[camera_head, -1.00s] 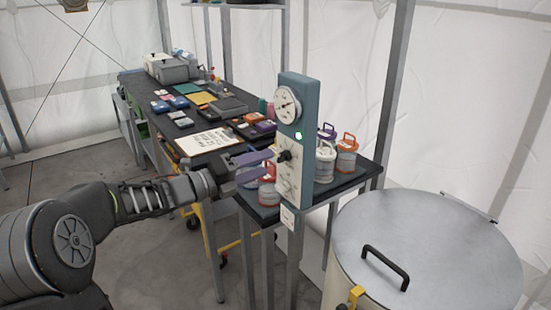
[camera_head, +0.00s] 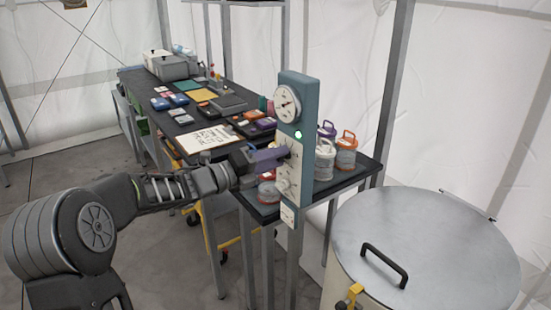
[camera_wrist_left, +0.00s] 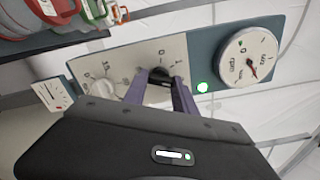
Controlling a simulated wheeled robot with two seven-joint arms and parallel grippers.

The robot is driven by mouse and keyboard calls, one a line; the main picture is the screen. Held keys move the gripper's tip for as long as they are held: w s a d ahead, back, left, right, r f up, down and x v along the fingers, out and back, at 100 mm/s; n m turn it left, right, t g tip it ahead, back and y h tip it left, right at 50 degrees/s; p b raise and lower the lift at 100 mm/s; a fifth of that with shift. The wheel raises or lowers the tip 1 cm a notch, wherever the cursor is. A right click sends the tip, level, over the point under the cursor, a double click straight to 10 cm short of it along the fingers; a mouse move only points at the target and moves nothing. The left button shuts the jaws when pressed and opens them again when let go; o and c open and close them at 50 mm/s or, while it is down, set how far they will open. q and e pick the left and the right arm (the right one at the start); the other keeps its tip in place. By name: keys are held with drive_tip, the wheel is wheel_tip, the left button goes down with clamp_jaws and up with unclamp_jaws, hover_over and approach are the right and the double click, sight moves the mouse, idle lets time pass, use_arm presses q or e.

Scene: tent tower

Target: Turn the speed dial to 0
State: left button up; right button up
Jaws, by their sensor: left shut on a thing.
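A tall blue-grey control post (camera_head: 296,84) with a pale front panel stands at the table corner. My left gripper (camera_head: 284,155) reaches the panel from the left, its purple fingers closed around a black dial knob (camera_wrist_left: 160,74). In the left wrist view, the fingers (camera_wrist_left: 160,88) sit on either side of this knob. A "0" and other marks are printed beside it; the knob's exact setting is hidden. A lower pale dial (camera_wrist_left: 104,88) with marks such as 15 sits beside it. A round rpm gauge (camera_head: 287,104) with a red needle is above, and a green lamp (camera_head: 298,134) is lit.
A large round metal drum lid (camera_head: 430,245) with a black handle is at the right. Lidded jars (camera_head: 346,155) stand behind the post. A dark table (camera_head: 190,128) holding boxes and a paper sheet (camera_head: 206,139) runs to the back left.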

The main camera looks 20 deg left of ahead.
use_arm(q)
clamp_jaws()
drive_tip(key=shift+n, duration=0.4)
drive_tip(key=shift+n+p, duration=4.45)
drive_tip(key=shift+n, duration=5.15)
drive_tip(key=o, duration=0.6)
unclamp_jaws()
drive_tip(key=shift+o, duration=0.2)
drive_tip(key=shift+a, duration=0.1)
